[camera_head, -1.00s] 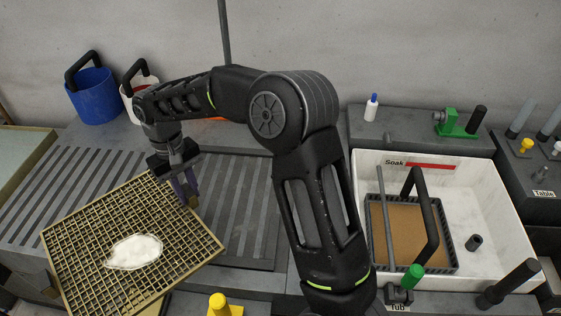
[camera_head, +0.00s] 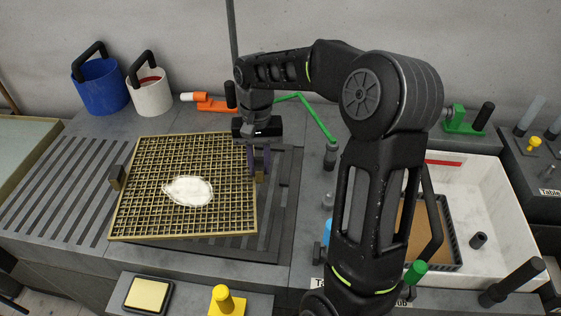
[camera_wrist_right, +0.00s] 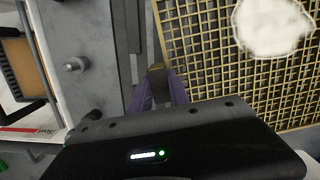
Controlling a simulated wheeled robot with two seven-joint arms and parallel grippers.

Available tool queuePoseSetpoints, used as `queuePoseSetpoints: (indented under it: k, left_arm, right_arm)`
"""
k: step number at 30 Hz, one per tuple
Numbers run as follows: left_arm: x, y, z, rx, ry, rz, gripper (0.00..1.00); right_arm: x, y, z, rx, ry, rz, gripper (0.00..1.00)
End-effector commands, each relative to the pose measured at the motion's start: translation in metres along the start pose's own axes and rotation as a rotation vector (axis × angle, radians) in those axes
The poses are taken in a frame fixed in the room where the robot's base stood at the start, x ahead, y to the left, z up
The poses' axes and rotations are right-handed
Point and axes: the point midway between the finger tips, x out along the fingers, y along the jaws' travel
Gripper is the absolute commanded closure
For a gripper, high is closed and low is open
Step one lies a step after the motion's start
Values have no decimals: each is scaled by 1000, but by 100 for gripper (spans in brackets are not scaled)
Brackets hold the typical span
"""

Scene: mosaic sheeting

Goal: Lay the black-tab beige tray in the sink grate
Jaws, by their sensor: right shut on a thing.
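The beige tray (camera_head: 140,222) is a square lattice with a white patch (camera_head: 188,191) on it. A dark tab (camera_head: 117,177) shows at its left edge. My right gripper (camera_head: 260,168) is shut on the tray's right edge at its tab; the wrist view shows the fingers (camera_wrist_right: 157,84) there beside the lattice (camera_wrist_right: 205,75). The tray looks roughly level over the dark sink grate (camera_head: 284,205), covering most of it. I cannot tell whether it touches the grate. My left gripper is not in view.
Grooved drainboard (camera_head: 50,195) lies left. A blue bucket (camera_head: 100,92) and white bucket (camera_head: 150,95) stand behind, near an orange-handled tool (camera_head: 210,102). A yellow pad (camera_head: 147,294) and yellow knob (camera_head: 222,300) are in front. A white tub (camera_head: 495,210) is right, partly behind my arm.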

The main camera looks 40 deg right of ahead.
Motion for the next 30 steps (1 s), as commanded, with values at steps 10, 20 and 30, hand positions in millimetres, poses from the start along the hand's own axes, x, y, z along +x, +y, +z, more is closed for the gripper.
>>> queuePoseSetpoints:
  k: [10,20,30]
  left_arm:
    - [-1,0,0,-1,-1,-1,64]
    - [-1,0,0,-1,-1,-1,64]
    - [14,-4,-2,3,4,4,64]
  right_arm:
    - [-8,52,8,215,6,-21,100]
    - [-7,51,8,211,6,-23,100]
    - [18,52,5,210,6,-22,100]
